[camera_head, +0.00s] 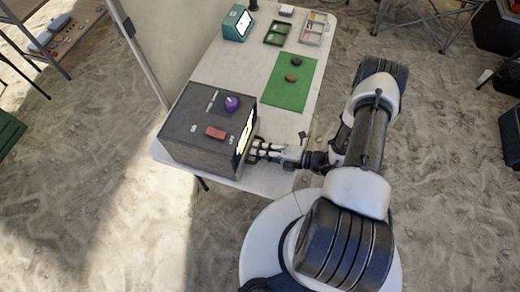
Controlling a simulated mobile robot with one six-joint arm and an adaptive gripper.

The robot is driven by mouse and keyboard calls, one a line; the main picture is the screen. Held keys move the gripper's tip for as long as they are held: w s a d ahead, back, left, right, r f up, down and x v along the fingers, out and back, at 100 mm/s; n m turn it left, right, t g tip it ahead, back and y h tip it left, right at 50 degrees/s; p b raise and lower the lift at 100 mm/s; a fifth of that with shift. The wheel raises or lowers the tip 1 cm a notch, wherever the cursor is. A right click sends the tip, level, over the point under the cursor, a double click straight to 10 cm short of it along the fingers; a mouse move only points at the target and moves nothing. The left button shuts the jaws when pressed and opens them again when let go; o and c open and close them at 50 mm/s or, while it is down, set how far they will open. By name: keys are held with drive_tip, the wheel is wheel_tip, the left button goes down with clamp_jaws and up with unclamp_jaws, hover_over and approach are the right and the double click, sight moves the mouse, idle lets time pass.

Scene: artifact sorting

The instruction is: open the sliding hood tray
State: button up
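The hood is a dark grey box (190,150) standing on the near end of the white table. Its lit front opening (244,133) faces right, towards my arm. My gripper (262,150) is at the lower part of this front, with its fingertips very close to it or touching it. The sliding tray cannot be made out clearly; the low front where the fingers are is partly hidden by my gripper. At this size I cannot tell whether the fingers are open or shut on a part of the tray.
A teal device (237,23), a green tray (267,41) and a grey compartment tray (325,30) stand at the far end.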

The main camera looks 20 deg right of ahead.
clamp_jaws()
drive_tip(key=shift+d, duration=0.15)
drive_tip(key=f+v, duration=0.1)
drive_tip(key=v, duration=0.3)
drive_tip(key=b+v, duration=0.1)
drive_tip(key=v, duration=0.3)
drive_tip(key=f+b+v, duration=0.1)
drive_tip(key=v, duration=0.3)
drive_tip(key=shift+s+d+f, duration=0.25)
drive_tip(key=shift+s+d, duration=0.15)
drive_tip(key=shift+d, duration=0.1)
drive_tip(key=shift+o, duration=1.4)
unclamp_jaws()
